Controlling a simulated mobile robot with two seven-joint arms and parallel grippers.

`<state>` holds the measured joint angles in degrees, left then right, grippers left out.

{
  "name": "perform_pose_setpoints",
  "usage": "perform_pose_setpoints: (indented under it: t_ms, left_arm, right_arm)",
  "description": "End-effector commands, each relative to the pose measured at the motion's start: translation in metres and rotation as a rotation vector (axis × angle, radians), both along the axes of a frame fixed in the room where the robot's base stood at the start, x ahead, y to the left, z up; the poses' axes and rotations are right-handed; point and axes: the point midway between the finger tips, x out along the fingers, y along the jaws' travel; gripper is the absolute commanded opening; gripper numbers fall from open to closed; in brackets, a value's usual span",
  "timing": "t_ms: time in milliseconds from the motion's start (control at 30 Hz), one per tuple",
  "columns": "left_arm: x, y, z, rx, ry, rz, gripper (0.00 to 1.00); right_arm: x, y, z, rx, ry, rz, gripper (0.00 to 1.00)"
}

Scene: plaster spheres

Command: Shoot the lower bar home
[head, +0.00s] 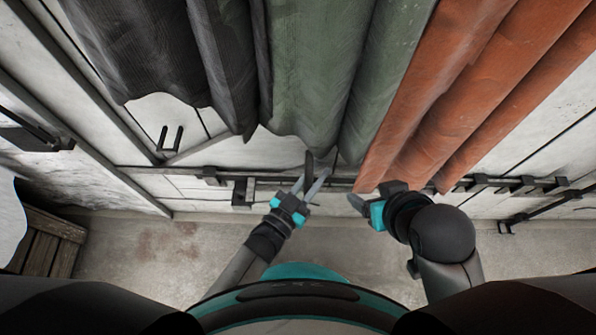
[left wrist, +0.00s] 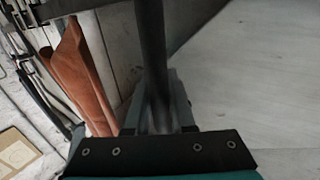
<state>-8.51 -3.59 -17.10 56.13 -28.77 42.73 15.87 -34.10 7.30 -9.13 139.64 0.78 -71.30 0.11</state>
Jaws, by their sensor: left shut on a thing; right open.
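A long dark bar (head: 275,175) runs across the pale boarded wall below the hanging cloths; I cannot tell for certain that it is the lower bar. A dark upright handle (head: 309,160) stands out at its middle. My left gripper (head: 311,185) is shut on this handle. In the left wrist view the dark rod (left wrist: 151,45) runs down between the fingers (left wrist: 158,108). My right gripper (head: 358,202) is open beside the orange cloth's lower end, holding nothing. The cloths hide the wall above the bar, and the handle's foot is unclear.
Black, green and orange cloths (head: 310,60) hang close above the bar. Dark brackets (head: 243,190) sit along the wall. Another bar (head: 550,212) shows at the right, and a two-pronged fitting (head: 170,140) at the left. A wooden crate (head: 45,240) stands at the left on bare floor.

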Motion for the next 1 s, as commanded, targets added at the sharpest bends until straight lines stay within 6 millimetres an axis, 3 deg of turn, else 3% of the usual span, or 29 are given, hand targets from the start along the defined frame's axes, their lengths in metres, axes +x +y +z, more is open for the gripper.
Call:
perform_pose_setpoints:
  t_ms: [133,500,533,700,800,1000]
  left_arm:
    - [-0.0030,-0.0119,-0.0009,-0.001,0.003,-0.007,0.00]
    - [-0.0036,-0.0149,-0.0010,-0.001,0.004,-0.009,0.00]
    - [-0.0036,-0.0150,-0.0010,-0.001,0.004,-0.009,0.24]
    - [-0.0029,-0.0137,-0.0008,0.000,0.003,-0.007,0.44]
    - [-0.0023,-0.0124,-0.0006,0.000,0.003,-0.005,0.52]
    - [-0.0014,-0.0108,-0.0004,0.000,0.001,-0.002,0.52]
  right_arm:
    - [0.0016,0.0021,-0.0011,0.006,-0.013,0.004,0.68]
    - [0.0023,0.0026,-0.0008,0.008,-0.018,0.004,0.68]
    - [0.0023,0.0025,-0.0008,0.008,-0.018,0.004,0.68]
    - [0.0024,0.0024,-0.0007,0.008,-0.019,0.004,0.68]
    - [0.0023,0.0023,-0.0007,0.007,-0.018,0.004,0.68]
    - [0.0023,0.0022,-0.0008,0.007,-0.018,0.004,0.68]
